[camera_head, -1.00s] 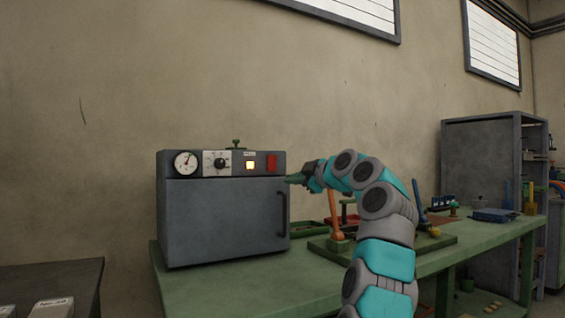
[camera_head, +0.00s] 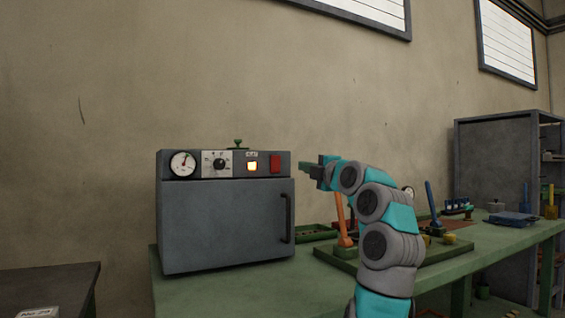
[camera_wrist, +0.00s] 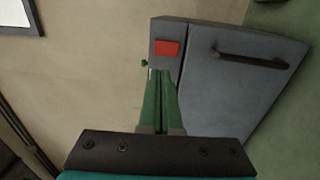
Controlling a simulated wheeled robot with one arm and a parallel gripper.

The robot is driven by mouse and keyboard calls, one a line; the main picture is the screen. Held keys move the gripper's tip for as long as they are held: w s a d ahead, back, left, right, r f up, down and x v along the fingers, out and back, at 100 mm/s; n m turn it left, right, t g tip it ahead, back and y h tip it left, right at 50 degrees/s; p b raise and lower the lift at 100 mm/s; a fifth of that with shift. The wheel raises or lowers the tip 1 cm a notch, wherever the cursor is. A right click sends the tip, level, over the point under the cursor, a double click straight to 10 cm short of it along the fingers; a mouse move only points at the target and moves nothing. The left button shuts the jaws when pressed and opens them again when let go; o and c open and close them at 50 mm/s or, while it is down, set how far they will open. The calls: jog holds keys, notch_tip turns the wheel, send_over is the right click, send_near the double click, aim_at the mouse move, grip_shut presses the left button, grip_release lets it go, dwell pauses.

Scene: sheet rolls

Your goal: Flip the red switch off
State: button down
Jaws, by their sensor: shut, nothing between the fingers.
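The red switch (camera_head: 275,164) is on the right end of the front panel of a grey oven-like box (camera_head: 225,225). It also shows in the wrist view (camera_wrist: 167,47), near the top of the panel. My gripper (camera_head: 302,165) is to the right of the switch at about its height in the head view, with a visible gap. In the wrist view my green fingers (camera_wrist: 161,74) are together, with nothing between them, and their tips lie just below the switch in the picture. They do not appear to touch it.
The panel also holds a round gauge (camera_head: 183,164), a black knob (camera_head: 220,164) and a lit orange lamp (camera_head: 252,167). The door handle (camera_head: 288,218) stands out below.

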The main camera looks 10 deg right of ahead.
jog(key=p, duration=0.4)
send_near(277, 159)
jog(key=w, duration=0.3)
jog(key=shift+a+p+x, duration=0.2)
jog(key=shift+p+x, duration=0.25)
jog(key=shift+x, duration=0.45)
jog(key=shift+a+p+x, duration=0.2)
jog(key=shift+p+x, duration=0.2)
jog(key=shift+x, duration=0.5)
jog(key=shift+a+r, duration=0.1)
jog(key=shift+r, duration=0.15)
